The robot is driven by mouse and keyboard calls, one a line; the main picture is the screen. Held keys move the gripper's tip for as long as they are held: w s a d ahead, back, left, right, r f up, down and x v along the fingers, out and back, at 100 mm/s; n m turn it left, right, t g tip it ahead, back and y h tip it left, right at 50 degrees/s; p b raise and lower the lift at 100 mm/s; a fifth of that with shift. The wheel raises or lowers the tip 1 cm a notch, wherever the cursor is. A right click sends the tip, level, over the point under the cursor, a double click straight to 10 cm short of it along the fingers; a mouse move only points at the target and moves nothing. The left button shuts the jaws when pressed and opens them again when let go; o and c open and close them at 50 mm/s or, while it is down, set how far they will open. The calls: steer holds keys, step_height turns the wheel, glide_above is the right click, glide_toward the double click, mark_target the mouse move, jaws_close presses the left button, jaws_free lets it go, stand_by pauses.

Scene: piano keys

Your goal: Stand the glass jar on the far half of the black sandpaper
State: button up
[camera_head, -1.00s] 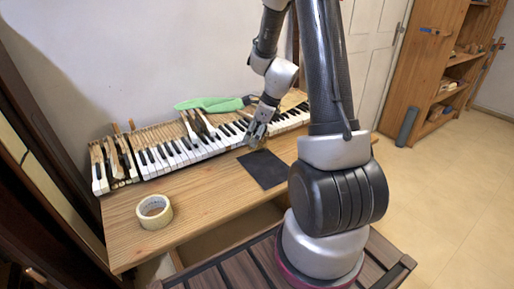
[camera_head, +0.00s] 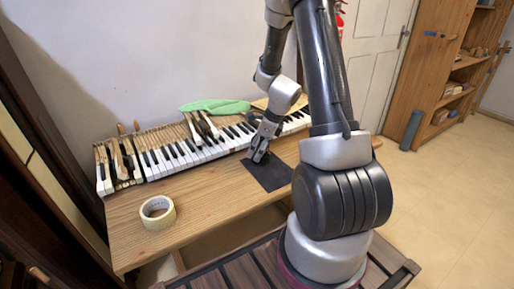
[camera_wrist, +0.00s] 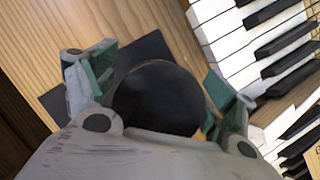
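The black sandpaper (camera_head: 272,176) lies flat on the wooden bench in front of the keys. My gripper (camera_head: 257,157) is low over its far end in the head view. In the wrist view a dark round shape, which I take as the top of the glass jar (camera_wrist: 158,97), sits between the green-padded fingers of my gripper (camera_wrist: 160,85). The pads appear to meet its sides. Sandpaper also shows behind it in the wrist view (camera_wrist: 142,50). The jar's base is hidden, so I cannot tell whether it touches the sandpaper. In the head view the jar is not clearly visible.
The piano keys (camera_head: 190,152) run along the back of the bench (camera_head: 190,195), close beyond the sandpaper. A green cloth-like item (camera_head: 215,106) lies behind them. A tape roll (camera_head: 157,212) sits at the front left, with bare wood between it and the sandpaper.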

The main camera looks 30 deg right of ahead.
steer(key=v, duration=1.1)
steer(key=shift+r, duration=0.4)
steer(key=s+a+r+n+h, duration=0.1)
steer(key=s+a+r+n, duration=0.5)
steer(key=s+r+n, duration=0.45)
steer(key=s+a+r+n+t+h, duration=0.1)
steer(key=s+r+n+h, duration=0.1)
steer(key=s+r+n, duration=0.4)
steer(key=s+n, duration=0.5)
steer(key=n, duration=0.5)
steer(key=shift+r, duration=0.15)
